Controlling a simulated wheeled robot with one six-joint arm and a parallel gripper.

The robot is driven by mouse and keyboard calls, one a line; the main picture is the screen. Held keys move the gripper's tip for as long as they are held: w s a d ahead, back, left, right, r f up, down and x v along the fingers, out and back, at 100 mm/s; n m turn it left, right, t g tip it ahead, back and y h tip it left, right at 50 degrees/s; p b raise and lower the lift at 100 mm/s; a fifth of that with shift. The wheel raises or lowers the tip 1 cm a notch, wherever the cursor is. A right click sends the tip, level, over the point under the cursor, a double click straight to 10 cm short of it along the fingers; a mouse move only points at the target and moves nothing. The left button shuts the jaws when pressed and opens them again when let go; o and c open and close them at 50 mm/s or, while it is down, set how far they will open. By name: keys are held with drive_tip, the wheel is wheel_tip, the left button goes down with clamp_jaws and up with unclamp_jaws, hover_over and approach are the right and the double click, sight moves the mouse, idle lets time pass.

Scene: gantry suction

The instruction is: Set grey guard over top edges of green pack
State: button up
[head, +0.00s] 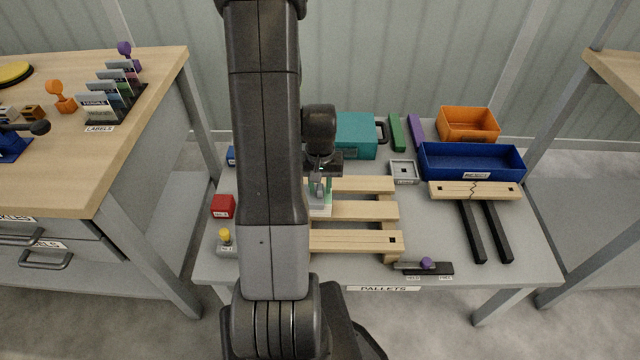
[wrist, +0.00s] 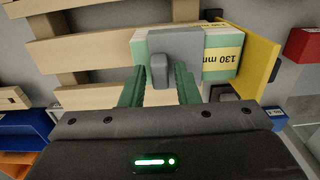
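In the wrist view, the green pack (wrist: 222,68), with white sides and a yellow "130 mm" band, lies on the wooden pallet. The grey guard (wrist: 187,46) sits across the top of the pack, with a short upright grip on it. My gripper (wrist: 160,80) has its green fingers on either side of this grip, with a visible gap on each side. In the head view, my arm hides much of the pallet's left part; the guard (head: 317,187) and the pack (head: 320,211) show only partly, below my gripper (head: 322,190).
The pallet (head: 365,210) stands on a grey table. A yellow upright plate (wrist: 258,55) is close beside the pack. A grey square tray (head: 404,172), blue bin (head: 472,160), teal case (head: 356,135) and red block (head: 223,206) stand around the pallet.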

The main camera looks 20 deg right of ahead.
sight(320, 187)
drive_tip(key=shift+o, duration=0.9)
drive_tip(key=shift+r, duration=0.1)
wheel_tip(320, 187, up, 14)
drive_tip(key=p, duration=0.2)
drive_tip(key=shift+f, duration=0.25)
wheel_tip(320, 187, down, 14)
drive_tip(key=shift+r+b, duration=0.1)
drive_tip(key=shift+b, duration=0.95)
drive_tip(key=shift+r+p, duration=0.3)
drive_tip(key=shift+r, duration=0.1)
drive_tip(key=shift+f, duration=0.15)
